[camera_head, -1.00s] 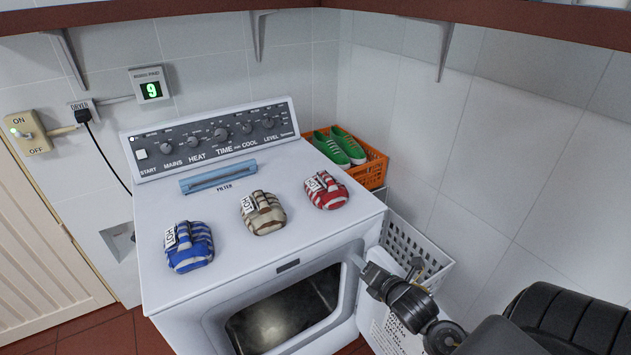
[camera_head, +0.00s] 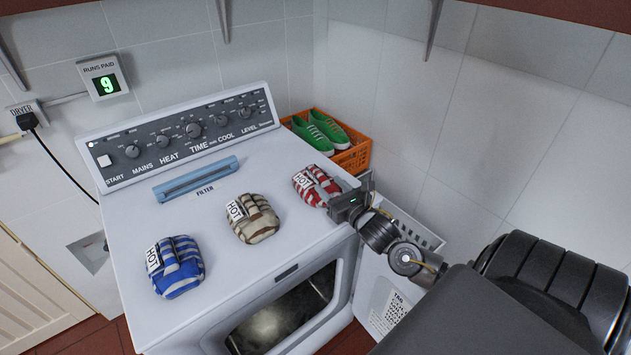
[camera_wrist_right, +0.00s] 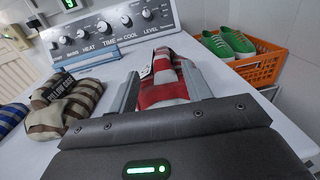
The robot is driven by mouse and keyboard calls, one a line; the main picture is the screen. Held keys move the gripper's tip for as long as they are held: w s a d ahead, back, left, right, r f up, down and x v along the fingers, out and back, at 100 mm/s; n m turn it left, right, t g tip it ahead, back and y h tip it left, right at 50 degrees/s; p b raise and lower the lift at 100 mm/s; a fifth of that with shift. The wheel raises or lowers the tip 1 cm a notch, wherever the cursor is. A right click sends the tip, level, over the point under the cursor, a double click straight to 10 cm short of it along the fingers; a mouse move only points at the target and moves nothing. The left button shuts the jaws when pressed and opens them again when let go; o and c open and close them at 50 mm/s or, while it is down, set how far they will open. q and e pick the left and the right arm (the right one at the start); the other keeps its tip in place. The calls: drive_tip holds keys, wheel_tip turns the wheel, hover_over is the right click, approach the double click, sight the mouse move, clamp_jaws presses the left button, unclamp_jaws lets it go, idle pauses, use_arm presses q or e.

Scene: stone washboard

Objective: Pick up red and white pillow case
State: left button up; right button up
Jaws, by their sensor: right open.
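The red and white pillow case (camera_head: 315,184), a small striped bundle with a white HOT tag, lies on the dryer top near its right edge. My right gripper (camera_head: 347,203) is at its right front side in the head view. In the right wrist view, the open fingers of the gripper (camera_wrist_right: 164,92) stand on either side of the red and white bundle (camera_wrist_right: 168,82), with its near part between them. Whether the fingers touch it I cannot tell. My left gripper is not in view.
A brown and cream bundle (camera_head: 252,218) and a blue and white bundle (camera_head: 175,266) lie to the left on the white dryer (camera_head: 222,262). An orange crate (camera_head: 352,158) with green shoes (camera_head: 327,130) stands behind right.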

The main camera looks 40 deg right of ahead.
sight(325, 180)
drive_tip(key=shift+w+d+r, duration=0.15)
drive_tip(key=shift+w, duration=0.05)
drive_tip(key=w, duration=0.1)
drive_tip(key=w+p, duration=0.1)
drive_tip(key=w, duration=0.1)
drive_tip(key=w+p, duration=0.1)
drive_tip(key=shift+w+d+f, duration=0.2)
drive_tip(key=shift+w+d, duration=0.05)
drive_tip(key=shift+d, duration=0.05)
drive_tip(key=shift+w+f, duration=0.1)
drive_tip(key=shift+w, duration=0.2)
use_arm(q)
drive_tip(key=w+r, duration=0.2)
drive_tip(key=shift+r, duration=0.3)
use_arm(e)
clamp_jaws()
